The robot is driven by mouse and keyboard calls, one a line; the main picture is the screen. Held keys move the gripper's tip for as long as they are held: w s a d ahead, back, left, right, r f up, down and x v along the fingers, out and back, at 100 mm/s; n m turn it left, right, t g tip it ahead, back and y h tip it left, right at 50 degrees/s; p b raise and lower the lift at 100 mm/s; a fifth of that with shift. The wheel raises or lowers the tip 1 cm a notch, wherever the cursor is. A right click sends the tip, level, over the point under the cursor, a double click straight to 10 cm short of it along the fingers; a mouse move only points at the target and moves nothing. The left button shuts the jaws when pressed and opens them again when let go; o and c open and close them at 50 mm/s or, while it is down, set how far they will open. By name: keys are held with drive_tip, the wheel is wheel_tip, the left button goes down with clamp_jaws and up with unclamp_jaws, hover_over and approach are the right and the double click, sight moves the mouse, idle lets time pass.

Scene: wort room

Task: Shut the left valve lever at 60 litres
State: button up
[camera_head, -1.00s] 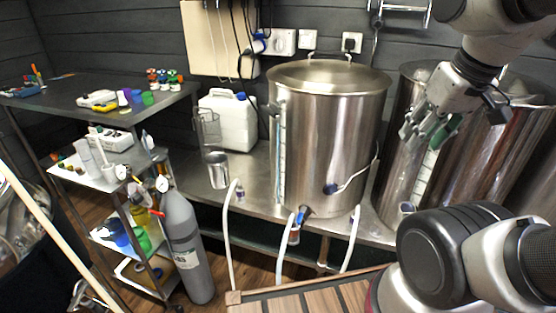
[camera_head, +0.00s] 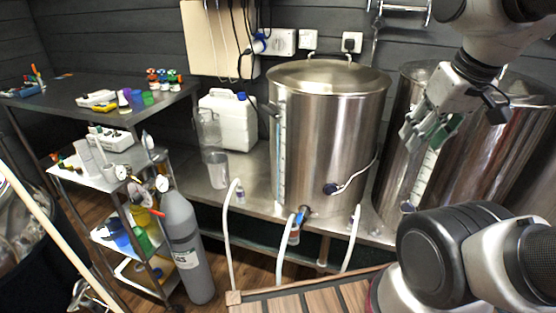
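The left steel kettle (camera_head: 335,130) stands on the steel bench with its lid on. A sight tube with a scale (camera_head: 281,150) runs up its left front; the litre marks and liquid level are too small to read. A valve with a blue lever (camera_head: 300,214) sits low on its front, above a white hose (camera_head: 284,255). I cannot tell whether the lever is open or shut. My gripper (camera_head: 422,138) hangs in front of the right kettle (camera_head: 480,160), up and to the right of the blue lever and well apart from it. Whether its fingers are open is unclear.
A blue-ended probe with a white cable (camera_head: 333,189) projects from the left kettle. More white hoses (camera_head: 227,240) hang over the bench edge. A metal cup (camera_head: 217,170) and a white jerrycan (camera_head: 228,122) stand left. A grey gas cylinder (camera_head: 186,245) stands beside the trolley.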

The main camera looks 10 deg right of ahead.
drive_tip(key=shift+a, duration=0.1)
drive_tip(key=m+g, duration=0.4)
drive_tip(key=m, duration=0.1)
hover_over(299, 218)
wheel_tip(299, 218, down, 37)
drive_tip(key=shift+s+r, duration=0.1)
drive_tip(key=shift+r, duration=0.1)
drive_tip(key=shift+w+f+m, duration=0.1)
drive_tip(key=shift+w+m, duration=0.15)
drive_tip(key=shift+m, duration=0.15)
wheel_tip(299, 218, down, 8)
drive_tip(key=shift+r, duration=0.15)
clamp_jaws()
